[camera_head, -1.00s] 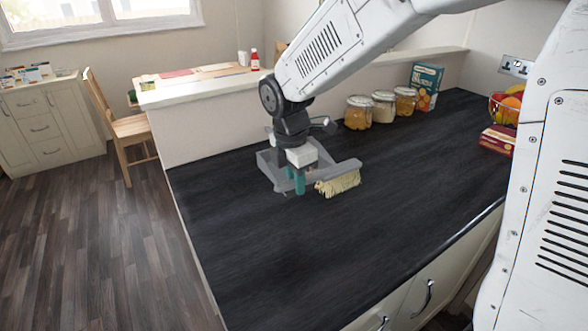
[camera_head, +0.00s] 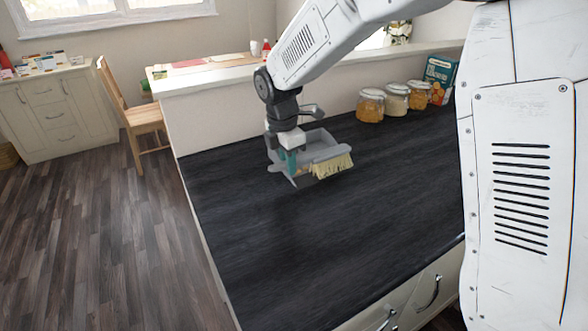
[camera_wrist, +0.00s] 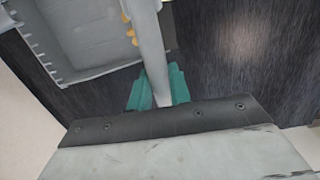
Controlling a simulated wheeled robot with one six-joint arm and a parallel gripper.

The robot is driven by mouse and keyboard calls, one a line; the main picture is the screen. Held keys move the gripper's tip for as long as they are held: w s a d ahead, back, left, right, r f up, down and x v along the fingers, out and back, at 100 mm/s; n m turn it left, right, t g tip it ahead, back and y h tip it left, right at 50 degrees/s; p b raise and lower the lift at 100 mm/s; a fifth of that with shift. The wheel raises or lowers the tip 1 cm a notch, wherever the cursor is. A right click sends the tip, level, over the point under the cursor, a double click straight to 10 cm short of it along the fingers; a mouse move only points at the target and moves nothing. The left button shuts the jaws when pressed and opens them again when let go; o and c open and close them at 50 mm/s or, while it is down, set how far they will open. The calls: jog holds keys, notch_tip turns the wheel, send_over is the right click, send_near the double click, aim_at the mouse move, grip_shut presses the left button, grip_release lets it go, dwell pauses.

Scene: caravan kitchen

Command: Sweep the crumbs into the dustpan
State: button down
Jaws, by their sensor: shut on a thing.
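My gripper (camera_head: 290,162) is shut on the grey handle of a brush, low over the dark counter. The handle (camera_wrist: 152,50) runs up between teal fingertips (camera_wrist: 158,90) in the wrist view. The head view shows no crumbs clearly.
Glass jars (camera_head: 396,100) and a teal box (camera_head: 440,72) stand at the counter's back right. A raised ledge (camera_head: 215,80) runs behind the counter (camera_head: 300,240). The counter's front and left part is clear. A wooden chair (camera_head: 140,115) stands on the floor at left.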

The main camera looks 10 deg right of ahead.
jog(key=w, duration=0.2)
jog(key=w+a, duration=0.1)
jog(key=shift+r, duration=3.35)
notch_tip(320, 180, down, 5)
jog(key=shift+f, duration=0.2)
jog(key=s, duration=0.1)
jog(key=s+d+f, duration=0.1)
jog(key=s, duration=0.2)
jog(key=shift+s+d+f, duration=0.1)
jog(key=shift+d+f, duration=0.1)
jog(key=shift+s+d, duration=0.15)
jog(key=shift+s, duration=0.35)
jog(key=shift+w, duration=0.15)
